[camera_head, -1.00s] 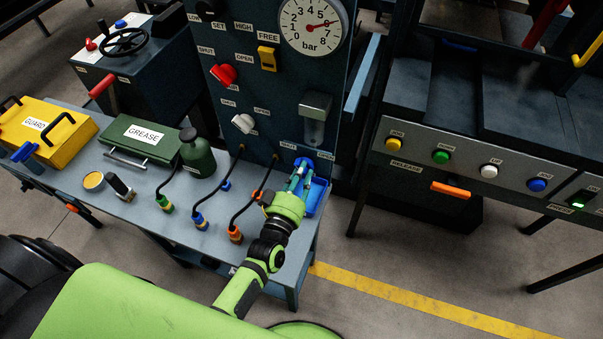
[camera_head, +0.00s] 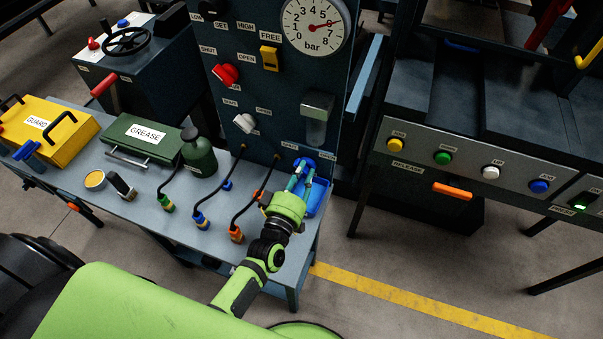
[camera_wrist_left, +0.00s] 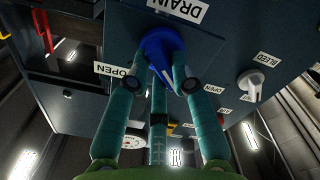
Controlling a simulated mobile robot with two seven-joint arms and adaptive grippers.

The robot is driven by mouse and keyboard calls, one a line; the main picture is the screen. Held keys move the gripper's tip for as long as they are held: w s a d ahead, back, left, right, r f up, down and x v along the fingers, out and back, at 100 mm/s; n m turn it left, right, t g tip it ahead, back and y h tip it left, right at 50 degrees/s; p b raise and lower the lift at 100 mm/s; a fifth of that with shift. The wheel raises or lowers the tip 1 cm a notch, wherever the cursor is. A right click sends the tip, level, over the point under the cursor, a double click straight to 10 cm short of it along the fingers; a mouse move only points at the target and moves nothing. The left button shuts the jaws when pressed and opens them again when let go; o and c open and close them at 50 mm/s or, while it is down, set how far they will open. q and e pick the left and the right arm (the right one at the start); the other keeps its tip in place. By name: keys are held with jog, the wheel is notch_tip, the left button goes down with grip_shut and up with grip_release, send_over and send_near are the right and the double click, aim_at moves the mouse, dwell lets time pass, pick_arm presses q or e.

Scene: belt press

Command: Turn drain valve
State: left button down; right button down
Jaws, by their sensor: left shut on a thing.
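The drain valve is a round blue knob (camera_head: 304,164) low on the right of the dark panel. It also shows in the left wrist view (camera_wrist_left: 160,46), below a DRAIN label (camera_wrist_left: 179,10), with an OPEN label (camera_wrist_left: 118,70) beside it. A pale pointer mark on the knob faces down and slightly right in the wrist view. My left gripper (camera_head: 300,176) is shut on the knob, its teal fingers around it; the wrist view shows the fingertips (camera_wrist_left: 168,75) against its sides. My right gripper is not in view.
A blue tray (camera_head: 318,197) sits under the knob at the bench's right end. A white knob (camera_head: 244,122) and a red knob (camera_head: 226,75) are higher on the panel. Hoses with coloured ends (camera_head: 200,220) lie left of my arm. The gauge (camera_head: 315,25) is above.

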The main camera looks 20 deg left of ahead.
pick_arm(q)
jog(key=c, duration=1.1)
grip_release()
jog(key=shift+d, duration=0.1)
jog(key=shift+c, duration=0.2)
jog(key=shift+o, duration=0.4)
jog(key=shift+w, duration=0.1)
jog(key=shift+s, duration=0.25)
jog(key=s, duration=1.1)
jog(key=shift+s+a, duration=0.2)
jog(key=shift+s, duration=0.05)
jog(key=shift+s+f, duration=0.1)
